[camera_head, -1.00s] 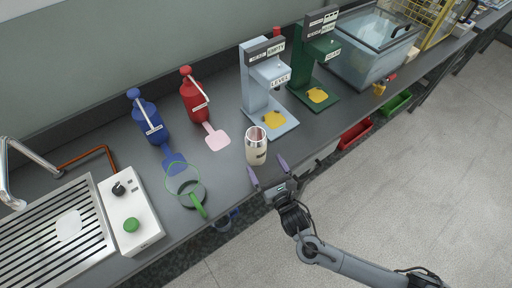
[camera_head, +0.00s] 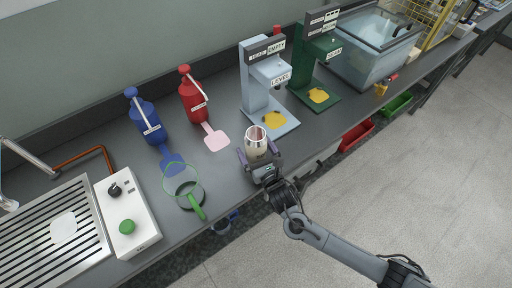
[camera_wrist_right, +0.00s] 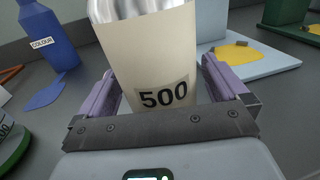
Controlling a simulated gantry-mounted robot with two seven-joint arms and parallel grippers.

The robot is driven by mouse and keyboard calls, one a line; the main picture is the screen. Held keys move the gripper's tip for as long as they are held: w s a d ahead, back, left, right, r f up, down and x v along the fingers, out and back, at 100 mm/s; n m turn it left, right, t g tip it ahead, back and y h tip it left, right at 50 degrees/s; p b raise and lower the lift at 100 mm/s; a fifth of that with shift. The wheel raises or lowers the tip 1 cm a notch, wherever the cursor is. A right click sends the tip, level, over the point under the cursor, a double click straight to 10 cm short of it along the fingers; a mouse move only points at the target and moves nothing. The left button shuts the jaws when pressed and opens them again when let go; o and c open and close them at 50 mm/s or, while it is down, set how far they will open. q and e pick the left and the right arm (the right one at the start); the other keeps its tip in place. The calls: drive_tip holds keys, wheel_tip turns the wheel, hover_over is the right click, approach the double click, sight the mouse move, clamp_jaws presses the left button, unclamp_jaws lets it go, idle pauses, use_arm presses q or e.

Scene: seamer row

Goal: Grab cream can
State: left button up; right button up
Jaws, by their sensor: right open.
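The cream can (camera_head: 256,142) stands upright near the front edge of the bench, with an open metal top. It also shows in the right wrist view (camera_wrist_right: 150,65) with a "500" label. My right gripper (camera_head: 260,160) is open, its two purple fingers on either side of the can. In the right wrist view the gripper (camera_wrist_right: 160,95) has a finger left and right of the can, with a visible gap at least on the right. My left gripper is not in view.
A clear jug with a green handle (camera_head: 196,204) stands left of the can. Blue (camera_head: 147,120) and red (camera_head: 193,95) bottles stand behind. A light blue machine (camera_head: 260,100) and a green machine (camera_head: 315,65) stand to the right. The bench's front edge is close to the can.

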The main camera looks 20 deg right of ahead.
drive_tip(key=shift+c, duration=0.3)
drive_tip(key=c, duration=1)
drive_tip(key=shift+c, duration=0.2)
drive_tip(key=shift+r, duration=0.15)
